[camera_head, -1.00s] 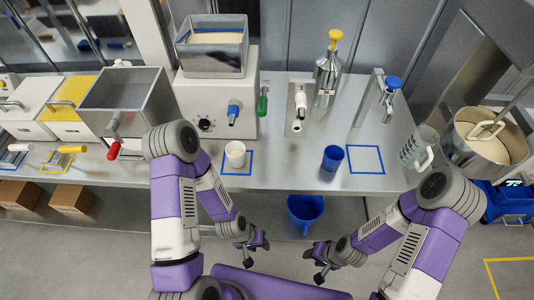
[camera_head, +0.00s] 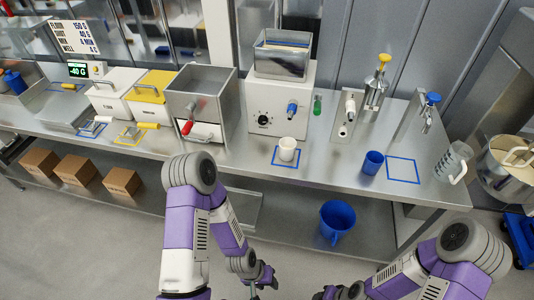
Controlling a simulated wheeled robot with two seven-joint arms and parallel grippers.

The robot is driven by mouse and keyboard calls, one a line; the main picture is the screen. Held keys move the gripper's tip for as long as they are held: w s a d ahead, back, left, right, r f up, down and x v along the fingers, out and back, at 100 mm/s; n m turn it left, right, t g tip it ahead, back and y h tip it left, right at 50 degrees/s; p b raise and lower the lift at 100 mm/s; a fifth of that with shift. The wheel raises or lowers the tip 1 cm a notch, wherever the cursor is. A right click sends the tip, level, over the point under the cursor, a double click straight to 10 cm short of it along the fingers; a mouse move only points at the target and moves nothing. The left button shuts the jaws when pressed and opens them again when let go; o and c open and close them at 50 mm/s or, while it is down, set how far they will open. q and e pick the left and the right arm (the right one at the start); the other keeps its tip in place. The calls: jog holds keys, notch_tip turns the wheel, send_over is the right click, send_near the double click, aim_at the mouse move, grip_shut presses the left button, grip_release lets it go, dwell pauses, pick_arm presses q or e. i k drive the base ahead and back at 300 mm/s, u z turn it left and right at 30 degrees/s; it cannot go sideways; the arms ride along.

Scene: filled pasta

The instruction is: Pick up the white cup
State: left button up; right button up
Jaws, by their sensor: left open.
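The white cup (camera_head: 287,149) stands upright on the steel counter, inside a blue taped square (camera_head: 289,163), in front of the white machine with the dial. It looks filled with something pale. My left gripper (camera_head: 262,287) is open and empty at the bottom of the view, well below and in front of the counter edge, apart from the cup. My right gripper (camera_head: 322,296) shows only in small part at the bottom edge, and its fingers are cut off.
A blue cup (camera_head: 373,162) stands right of the white cup, beside an empty blue square (camera_head: 403,170). A clear jug (camera_head: 452,162) is farther right. A red-handled steel box (camera_head: 200,105) is to the left. A blue bucket (camera_head: 337,222) sits below the counter.

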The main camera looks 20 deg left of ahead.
aim_at(287, 145)
jog(key=u, duration=0.7)
jog(key=i, duration=0.45)
jog(key=u, duration=0.05)
